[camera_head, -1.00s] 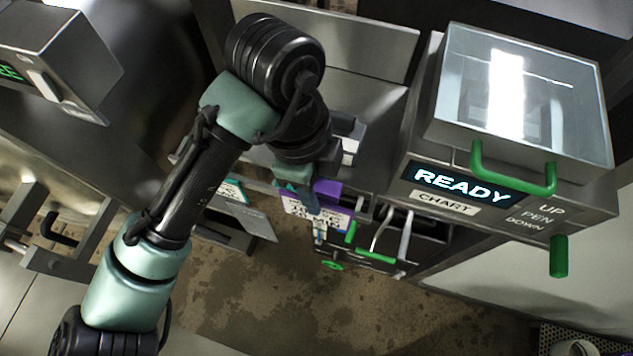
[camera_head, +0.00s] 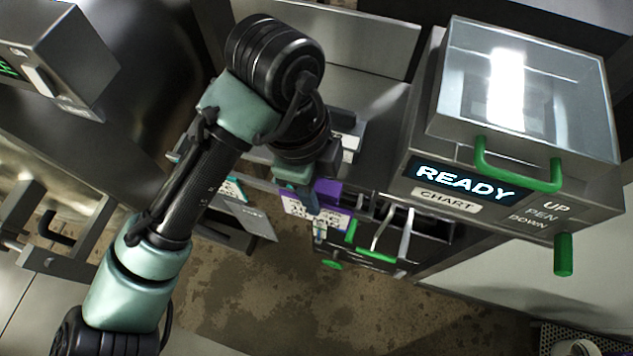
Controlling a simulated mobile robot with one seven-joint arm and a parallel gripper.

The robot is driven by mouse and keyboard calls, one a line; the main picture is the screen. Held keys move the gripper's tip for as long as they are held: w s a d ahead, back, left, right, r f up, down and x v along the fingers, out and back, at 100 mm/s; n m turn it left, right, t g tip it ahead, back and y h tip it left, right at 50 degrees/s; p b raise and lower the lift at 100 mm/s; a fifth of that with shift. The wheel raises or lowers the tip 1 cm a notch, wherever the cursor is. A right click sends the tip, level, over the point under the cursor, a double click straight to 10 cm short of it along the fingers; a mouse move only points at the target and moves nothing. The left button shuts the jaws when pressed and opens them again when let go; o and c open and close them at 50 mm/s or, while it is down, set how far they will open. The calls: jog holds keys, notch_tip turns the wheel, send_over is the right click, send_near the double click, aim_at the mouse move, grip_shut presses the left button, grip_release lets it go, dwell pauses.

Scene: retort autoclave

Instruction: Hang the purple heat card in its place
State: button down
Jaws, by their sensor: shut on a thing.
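The purple heat card (camera_head: 329,192) has a purple band at the top and a white printed face below. It hangs below my gripper (camera_head: 306,198), which is shut on it. My wrist and the gripper hide part of the card's upper left. The card is in front of the metal panel, left of the chart unit. I cannot tell whether it touches anything behind it.
The chart unit (camera_head: 463,196) with a clear lidded box, a READY display and green handles stands at the right. Below it are metal hooks and green-handled parts (camera_head: 372,240). A metal box (camera_head: 60,55) is at the upper left. Stained floor shows below.

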jog(key=shift+f+b, duration=0.95)
jog(key=shift+f, duration=0.2)
jog(key=shift+c, duration=2.1)
grip_release()
jog(key=shift+r, duration=0.1)
jog(key=r, duration=0.4)
jog(key=a+r, duration=0.1)
jog(key=r, duration=0.7)
jog(key=shift+w+a+r, duration=0.35)
jog(key=shift+a+r, duration=0.05)
